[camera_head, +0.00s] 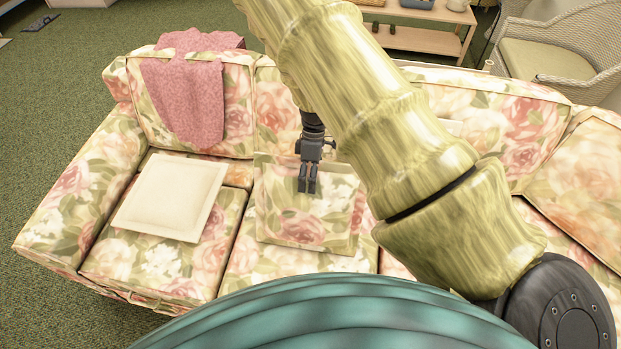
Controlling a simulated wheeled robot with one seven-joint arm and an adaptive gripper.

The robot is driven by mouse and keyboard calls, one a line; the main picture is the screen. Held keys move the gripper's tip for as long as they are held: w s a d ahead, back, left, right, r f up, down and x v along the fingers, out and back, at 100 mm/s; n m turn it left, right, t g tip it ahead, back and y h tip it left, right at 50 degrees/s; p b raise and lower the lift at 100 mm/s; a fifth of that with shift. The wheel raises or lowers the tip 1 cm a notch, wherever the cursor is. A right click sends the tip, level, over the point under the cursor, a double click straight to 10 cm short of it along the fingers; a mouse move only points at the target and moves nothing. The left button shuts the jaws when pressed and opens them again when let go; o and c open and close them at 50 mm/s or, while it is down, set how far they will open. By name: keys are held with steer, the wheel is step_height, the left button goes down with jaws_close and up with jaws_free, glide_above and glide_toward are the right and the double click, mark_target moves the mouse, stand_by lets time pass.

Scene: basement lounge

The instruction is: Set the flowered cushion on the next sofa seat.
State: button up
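The flowered cushion (285,219) is square, with a rose print much like the sofa's. It sits on the sofa's middle seat (248,268), to the right of the left seat. My gripper (308,191) points down in front of the cushion's upper middle in the picture. Its two dark fingers are close together, with nothing visible between them. I cannot tell whether the fingertips touch the cushion. My arm hides part of the sofa to the right of the cushion.
A plain cream cushion (172,196) lies on the left seat. A pink throw (191,95) hangs over the left backrest. The sofa (495,118) continues right behind my arm. A wooden shelf table (425,40) and a wicker armchair (563,52) stand behind it. Green carpet (50,105) is clear at left.

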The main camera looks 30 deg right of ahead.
mark_target(293, 188)
steer(key=shift+r, duration=0.1)
stand_by(0.3)
steer(key=v, duration=1.1)
steer(key=shift+w+r, duration=0.15)
steer(key=shift+r, duration=0.25)
steer(key=shift+d, duration=0.1)
